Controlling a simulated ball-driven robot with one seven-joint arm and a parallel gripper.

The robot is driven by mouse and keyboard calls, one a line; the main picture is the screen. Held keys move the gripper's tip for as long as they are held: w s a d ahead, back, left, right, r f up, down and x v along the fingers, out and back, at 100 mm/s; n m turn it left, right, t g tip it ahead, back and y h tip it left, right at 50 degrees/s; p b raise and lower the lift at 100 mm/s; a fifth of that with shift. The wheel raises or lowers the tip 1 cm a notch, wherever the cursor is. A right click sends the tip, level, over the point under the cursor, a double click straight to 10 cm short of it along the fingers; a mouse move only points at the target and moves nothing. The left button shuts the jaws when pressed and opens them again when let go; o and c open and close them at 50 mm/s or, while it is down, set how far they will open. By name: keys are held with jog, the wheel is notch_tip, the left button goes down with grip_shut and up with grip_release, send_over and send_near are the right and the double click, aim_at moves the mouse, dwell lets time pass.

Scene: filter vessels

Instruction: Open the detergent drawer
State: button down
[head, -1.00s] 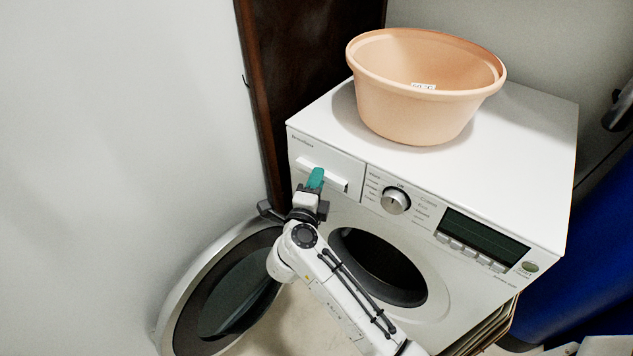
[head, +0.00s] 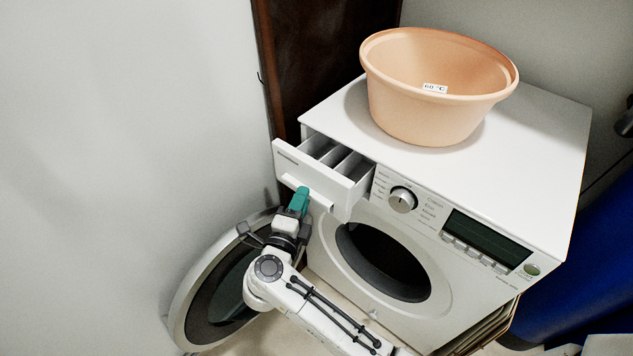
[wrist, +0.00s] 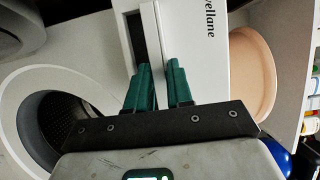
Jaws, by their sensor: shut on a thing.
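The white detergent drawer (head: 312,181) is pulled partway out of the upper left of the washing machine (head: 470,215). Its inner compartments (head: 340,160) show from above. My gripper (head: 299,197) is at the handle on the drawer front, its teal fingers shut on it. In the wrist view, the two teal fingers of my gripper (wrist: 161,80) reach the drawer front (wrist: 197,45), one on each side of the handle's lip. The exact contact at the fingertips is partly hidden.
The round machine door (head: 215,295) hangs open at the left, close to my arm. A peach basin (head: 440,95) with a "60 °C" label stands on top of the machine. A wall (head: 120,150) is at the left. A control dial (head: 402,199) sits right of the drawer.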

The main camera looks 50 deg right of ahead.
jog(key=shift+s+a+f, duration=0.15)
jog(key=shift+a+f, duration=0.3)
jog(key=shift+a, duration=0.05)
jog(key=c, duration=1.3)
grip_release()
jog(key=shift+o, duration=1)
jog(key=shift+r, duration=0.2)
jog(key=v, duration=1)
jog(key=shift+a, duration=0.35)
